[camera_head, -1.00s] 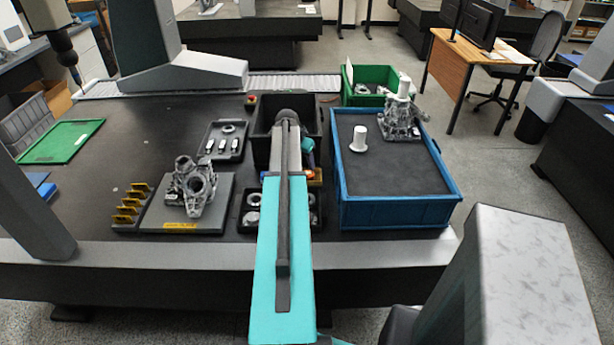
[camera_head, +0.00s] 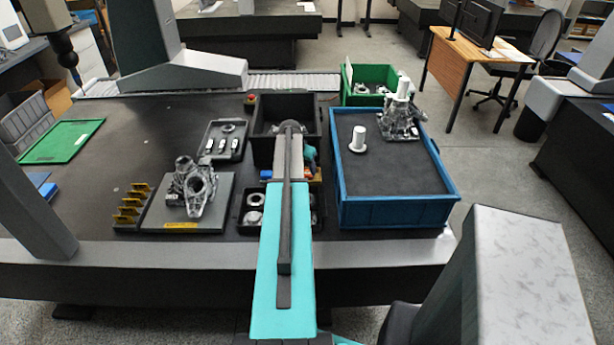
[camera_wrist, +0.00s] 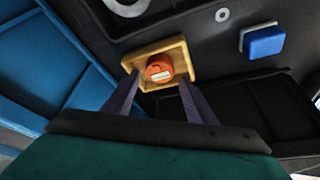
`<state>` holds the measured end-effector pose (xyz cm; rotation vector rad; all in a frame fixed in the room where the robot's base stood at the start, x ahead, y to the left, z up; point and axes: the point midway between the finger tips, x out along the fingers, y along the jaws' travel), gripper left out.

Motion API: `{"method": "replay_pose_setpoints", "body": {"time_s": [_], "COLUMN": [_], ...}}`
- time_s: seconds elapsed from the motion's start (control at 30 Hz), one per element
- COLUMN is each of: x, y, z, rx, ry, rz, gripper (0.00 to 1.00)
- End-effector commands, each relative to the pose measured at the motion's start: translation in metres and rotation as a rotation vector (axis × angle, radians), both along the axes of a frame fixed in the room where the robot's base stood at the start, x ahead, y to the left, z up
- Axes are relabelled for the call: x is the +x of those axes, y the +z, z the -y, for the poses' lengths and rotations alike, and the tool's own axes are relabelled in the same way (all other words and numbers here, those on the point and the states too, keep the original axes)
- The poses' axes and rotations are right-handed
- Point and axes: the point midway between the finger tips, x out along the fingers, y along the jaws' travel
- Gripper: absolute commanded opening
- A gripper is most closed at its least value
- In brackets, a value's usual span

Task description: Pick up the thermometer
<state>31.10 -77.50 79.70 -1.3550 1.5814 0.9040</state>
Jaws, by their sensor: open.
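An orange-red round piece with a small pale label or display, which looks like the thermometer (camera_wrist: 160,68), sits in a shallow yellow holder (camera_wrist: 176,49) in the wrist view. My gripper (camera_wrist: 159,80) is open, its two dark fingers pointing at the holder. The orange piece shows between the fingertips; I cannot tell how much height separates them. In the head view my arm covers most of this spot; only a bit of the yellow holder (camera_head: 316,175) shows beside it.
A blue-rimmed crate (camera_head: 398,213) stands right of my arm, with a white cylinder (camera_head: 358,139) on it. A black bin (camera_head: 262,148) is behind, and a black tray (camera_head: 244,226) with rings lies left. A blue block (camera_wrist: 264,41) lies near the holder.

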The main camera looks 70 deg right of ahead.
Motion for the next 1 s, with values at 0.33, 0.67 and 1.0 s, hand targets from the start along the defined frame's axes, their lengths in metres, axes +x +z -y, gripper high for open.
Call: {"method": "replay_pose_setpoints", "body": {"time_s": [0.33, 0.67, 1.0], "x": [-0.002, -0.002, -0.002], "y": [-0.03, -0.04, -0.04], "z": [0.012, 0.014, 0.014], "rx": [0.001, 0.001, 0.001], "ry": [0.0, 0.001, 0.002], "rz": [-0.001, 0.0, -0.001], "gripper": [0.51, 0.51, 0.51]}}
